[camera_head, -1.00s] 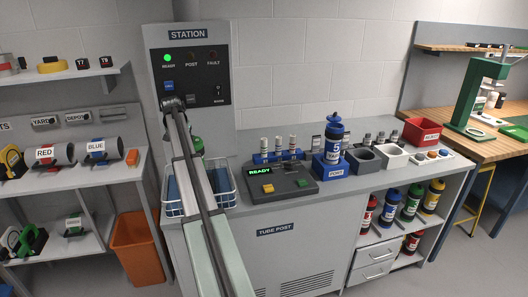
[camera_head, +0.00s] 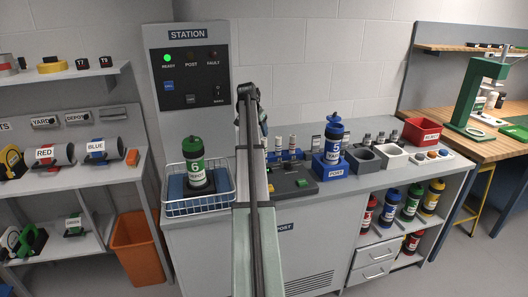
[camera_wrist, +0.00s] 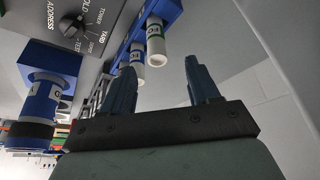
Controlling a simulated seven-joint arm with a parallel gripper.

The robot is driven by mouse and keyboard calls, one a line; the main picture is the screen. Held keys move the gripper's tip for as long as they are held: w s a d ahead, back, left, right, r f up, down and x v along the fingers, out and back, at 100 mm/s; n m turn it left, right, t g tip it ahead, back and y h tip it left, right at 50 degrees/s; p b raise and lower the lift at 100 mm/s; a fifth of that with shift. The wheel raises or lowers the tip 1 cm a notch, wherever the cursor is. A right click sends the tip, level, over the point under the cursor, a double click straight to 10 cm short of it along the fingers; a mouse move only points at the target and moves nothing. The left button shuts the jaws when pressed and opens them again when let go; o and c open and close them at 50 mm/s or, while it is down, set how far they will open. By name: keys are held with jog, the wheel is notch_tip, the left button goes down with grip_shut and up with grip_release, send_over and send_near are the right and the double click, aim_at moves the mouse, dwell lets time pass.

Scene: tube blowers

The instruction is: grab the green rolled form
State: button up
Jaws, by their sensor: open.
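In the wrist view, two white rolls stand in a blue rack (camera_wrist: 172,12). One roll (camera_wrist: 155,42) seems to have a green band, and the other roll (camera_wrist: 138,58) has a darker, bluish mark. My gripper (camera_wrist: 159,64) is open and empty, with its dark fingers apart and the rolls' ends showing near and between them. I cannot tell the distance to them. In the head view, two rolls (camera_head: 279,143) (camera_head: 292,142) show behind the console. My arm hides the rack's left part and most of the gripper.
A green canister marked 6 (camera_head: 195,166) stands in the wire basket (camera_head: 200,207) to the left. The console (camera_head: 296,181) lies in front of the rack.

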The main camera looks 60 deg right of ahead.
jog(key=shift+s+a+x, duration=0.15)
jog(key=shift+x, duration=2.8)
jog(key=shift+s+a+x, duration=0.1)
jog(key=shift+s+x, duration=0.05)
jog(key=shift+x, duration=2.8)
jog(key=shift+f, duration=0.1)
jog(key=c, duration=1)
